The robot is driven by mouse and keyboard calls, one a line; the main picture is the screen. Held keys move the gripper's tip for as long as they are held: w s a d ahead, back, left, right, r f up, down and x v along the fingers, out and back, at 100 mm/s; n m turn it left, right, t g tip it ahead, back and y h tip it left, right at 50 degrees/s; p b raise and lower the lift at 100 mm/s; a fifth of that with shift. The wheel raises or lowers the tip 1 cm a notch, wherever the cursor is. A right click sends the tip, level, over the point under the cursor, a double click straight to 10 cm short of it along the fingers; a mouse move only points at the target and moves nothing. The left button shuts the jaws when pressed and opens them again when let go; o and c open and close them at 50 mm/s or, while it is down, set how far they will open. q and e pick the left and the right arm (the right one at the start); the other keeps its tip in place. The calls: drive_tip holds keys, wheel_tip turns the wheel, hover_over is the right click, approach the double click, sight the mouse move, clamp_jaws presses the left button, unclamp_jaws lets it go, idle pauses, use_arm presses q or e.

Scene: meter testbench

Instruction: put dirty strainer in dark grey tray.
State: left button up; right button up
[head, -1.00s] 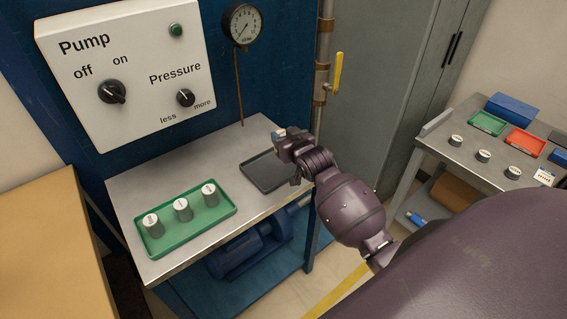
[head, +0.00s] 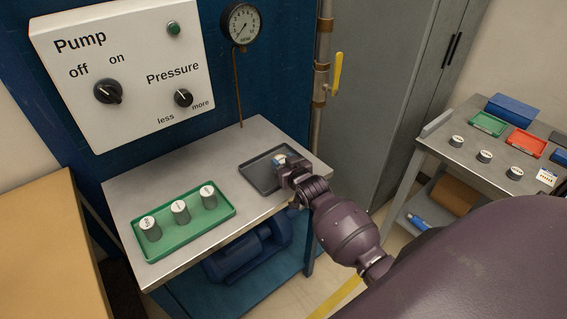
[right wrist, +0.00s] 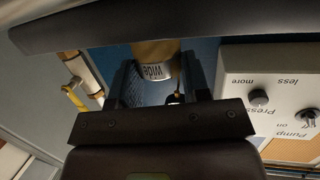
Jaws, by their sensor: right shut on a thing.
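The dark grey tray (head: 256,178) lies on the right part of the metal bench, its right side partly hidden by my right gripper (head: 283,161). In the right wrist view my right gripper (right wrist: 162,72) is shut on the strainer (right wrist: 154,52), a tan cylinder with a white band that seems to read "WIDE", upside down. In the head view the strainer is mostly hidden by the gripper; only a small pale blue-white part shows. It is over the tray's back right part, and I cannot tell whether it touches the tray. My left gripper is not in view.
A green tray (head: 222,217) with 3 grey cylinders stands at the bench's left. The pump panel (head: 130,70), gauge (head: 243,24) and a pipe with a yellow lever (head: 337,72) are behind. A side table (head: 470,163) at right holds trays and cylinders.

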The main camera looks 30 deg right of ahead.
drive_tip(key=shift+f, duration=0.15)
drive_tip(key=o, duration=0.9)
drive_tip(key=shift+o, duration=0.3)
drive_tip(key=p+v, duration=0.1)
drive_tip(key=v, duration=1)
drive_tip(key=s+a+f+n+g+y, duration=0.1)
drive_tip(key=s+a+f, duration=0.3)
drive_tip(key=s, duration=0.5)
drive_tip(key=s+a+f+n+g, duration=0.1)
drive_tip(key=s+a+f, duration=0.3)
drive_tip(key=s, duration=0.6)
drive_tip(key=shift+a+f+g+y, duration=0.4)
drive_tip(key=shift+f+g, duration=0.25)
drive_tip(key=shift+g, duration=0.25)
